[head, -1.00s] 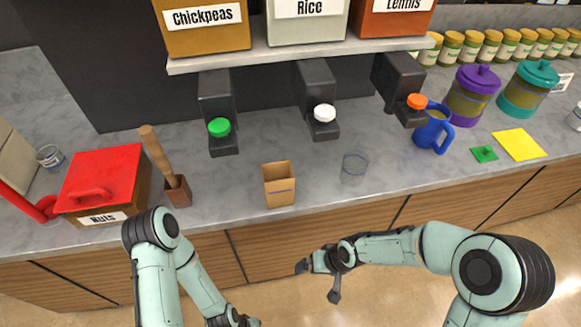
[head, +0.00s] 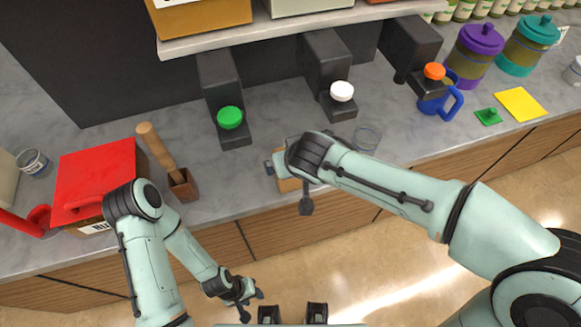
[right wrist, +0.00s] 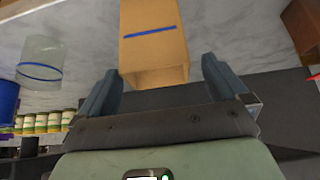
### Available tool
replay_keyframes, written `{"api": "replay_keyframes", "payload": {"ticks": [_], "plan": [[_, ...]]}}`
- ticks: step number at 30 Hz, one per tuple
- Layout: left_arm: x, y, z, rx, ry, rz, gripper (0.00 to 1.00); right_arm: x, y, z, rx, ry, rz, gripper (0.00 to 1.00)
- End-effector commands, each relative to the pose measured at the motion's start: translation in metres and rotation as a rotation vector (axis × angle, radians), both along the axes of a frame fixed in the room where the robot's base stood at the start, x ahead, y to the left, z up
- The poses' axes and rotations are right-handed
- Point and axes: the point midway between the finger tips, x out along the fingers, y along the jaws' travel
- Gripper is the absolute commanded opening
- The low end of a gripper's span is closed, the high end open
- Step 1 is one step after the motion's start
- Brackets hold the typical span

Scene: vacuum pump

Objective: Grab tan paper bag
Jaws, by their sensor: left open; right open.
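The tan paper bag (head: 289,185) stands on the grey counter near its front edge, mostly hidden behind my right gripper in the head view. In the right wrist view the bag (right wrist: 152,40), with a blue line across it, appears upside down. My right gripper (right wrist: 160,70) is open, one finger toward each side of the bag; no grip on it shows. In the head view my right gripper (head: 277,164) is at the bag, partly covered by its own wrist. My left gripper (head: 253,297) is open and empty, low in front of the counter.
A clear glass (head: 367,138) with a blue line stands right of the bag. Dispensers with green (head: 230,117) and white knobs (head: 342,91) overhang behind.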

Motion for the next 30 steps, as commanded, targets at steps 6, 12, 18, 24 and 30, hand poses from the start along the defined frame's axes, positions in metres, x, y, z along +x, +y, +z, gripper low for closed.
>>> {"api": "replay_keyframes", "payload": {"ticks": [6,12,18,24,30], "plan": [[0.003,0.000,0.005,0.000,-0.004,0.000,0.43,0.012,0.001,-0.015,-0.002,0.004,-0.001,1.00],[0.006,0.000,0.009,0.000,-0.008,0.000,0.43,0.029,0.004,-0.039,-0.001,0.002,-0.001,1.00],[0.006,0.000,0.009,0.000,-0.008,0.000,0.43,0.033,0.005,-0.045,0.002,-0.001,0.000,1.00],[0.006,0.000,0.009,0.000,-0.007,0.000,0.43,0.033,0.005,-0.045,0.001,0.000,0.000,0.77],[0.006,0.000,0.009,0.000,-0.007,0.000,0.43,0.033,0.005,-0.045,0.001,0.000,0.000,0.54]]}}
